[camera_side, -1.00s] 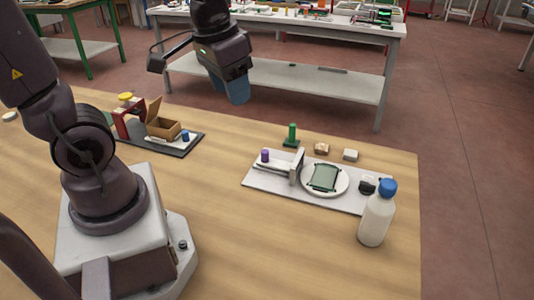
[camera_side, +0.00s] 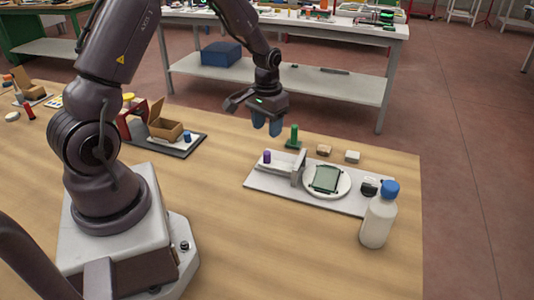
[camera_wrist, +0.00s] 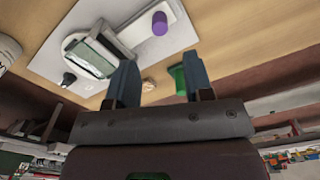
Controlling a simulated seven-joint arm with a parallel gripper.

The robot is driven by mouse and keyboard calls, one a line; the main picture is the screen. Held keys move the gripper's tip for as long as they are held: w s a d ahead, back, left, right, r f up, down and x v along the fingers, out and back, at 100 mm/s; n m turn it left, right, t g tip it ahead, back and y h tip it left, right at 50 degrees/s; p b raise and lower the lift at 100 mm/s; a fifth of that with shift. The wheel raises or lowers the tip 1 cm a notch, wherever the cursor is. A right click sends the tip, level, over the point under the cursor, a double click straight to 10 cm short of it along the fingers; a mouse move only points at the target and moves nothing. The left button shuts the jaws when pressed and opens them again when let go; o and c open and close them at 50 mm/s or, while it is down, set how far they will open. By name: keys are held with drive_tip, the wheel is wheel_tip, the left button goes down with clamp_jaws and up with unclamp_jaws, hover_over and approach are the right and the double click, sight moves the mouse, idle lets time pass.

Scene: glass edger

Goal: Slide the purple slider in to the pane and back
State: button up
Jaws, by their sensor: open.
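The purple slider (camera_side: 267,157) is a small upright purple knob on a pale block at the left end of a white board (camera_side: 258,180). It also shows in the wrist view (camera_wrist: 160,23). A square greenish glass pane (camera_side: 326,179) lies on a round white disc (camera_side: 345,186), right of an upright grey plate (camera_side: 299,167). A gap separates the knob from the pane. My gripper (camera_side: 267,124) is open and empty, above the table behind the board. In the wrist view its two blue fingers (camera_wrist: 160,85) stand apart with nothing between them.
A green post (camera_side: 294,137), a brown block (camera_side: 324,150) and a pale block (camera_side: 352,156) stand behind the board. A white bottle with a blue cap (camera_side: 377,221) stands at the front right. A dark tray (camera_side: 192,146) holds a cardboard box (camera_side: 165,129) at left.

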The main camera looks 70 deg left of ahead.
sight(267, 153)
wheel_tip(267, 153, down, 9)
drive_tip(key=shift+f, duration=0.1)
idle(0.3)
